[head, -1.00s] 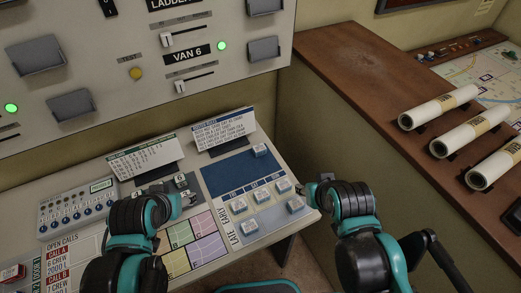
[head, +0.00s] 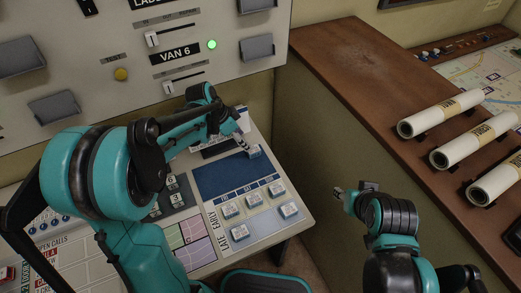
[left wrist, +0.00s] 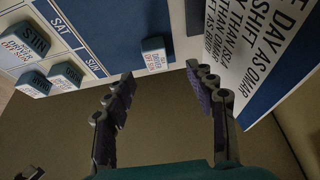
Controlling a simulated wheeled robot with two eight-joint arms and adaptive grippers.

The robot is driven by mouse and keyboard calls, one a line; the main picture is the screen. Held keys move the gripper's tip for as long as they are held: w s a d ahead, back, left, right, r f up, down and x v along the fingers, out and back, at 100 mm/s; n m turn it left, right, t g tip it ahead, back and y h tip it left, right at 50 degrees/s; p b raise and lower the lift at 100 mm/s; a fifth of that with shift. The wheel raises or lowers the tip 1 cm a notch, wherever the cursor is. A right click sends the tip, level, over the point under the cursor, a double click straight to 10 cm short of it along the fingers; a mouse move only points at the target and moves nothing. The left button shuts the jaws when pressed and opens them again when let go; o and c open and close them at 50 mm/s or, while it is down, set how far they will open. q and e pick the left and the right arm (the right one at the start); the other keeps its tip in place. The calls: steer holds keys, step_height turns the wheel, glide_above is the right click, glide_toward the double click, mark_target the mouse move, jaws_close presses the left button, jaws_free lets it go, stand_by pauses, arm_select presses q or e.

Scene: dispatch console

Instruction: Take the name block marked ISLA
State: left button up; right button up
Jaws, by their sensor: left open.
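A small white-topped name block (head: 254,152) with blue sides sits alone at the upper right of the dark blue board (head: 222,178). In the left wrist view this block (left wrist: 154,58) lies just beyond and between my fingertips. Its small print starts with what looks like ISLA, but I cannot read it surely. My left gripper (head: 243,143) is open and empty, close to the block and apart from it; it also shows in the left wrist view (left wrist: 160,84). My right gripper (head: 353,190) hangs right of the desk, away from the blocks; its jaw state is unclear.
Several other name blocks (head: 231,210) stand on the pale grid below the blue area. A printed rules card (left wrist: 235,45) stands close beside my left fingers. The switch panel (head: 125,50) rises behind. A brown counter with rolled maps (head: 440,112) is at right.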

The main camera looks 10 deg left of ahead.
mark_target(254, 151)
arm_select(q)
steer(key=b+x, duration=0.1)
steer(key=x, duration=0.2)
steer(key=shift+s, duration=0.1)
steer(key=b+x, duration=0.1)
steer(key=x, duration=0.1)
steer(key=b+x, duration=0.1)
steer(key=x, duration=0.1)
steer(key=shift+s+d+f, duration=0.15)
steer(key=shift+d, duration=0.15)
steer(key=shift+f, duration=0.15)
steer(key=shift+c, duration=0.4)
steer(key=c, duration=1.1)
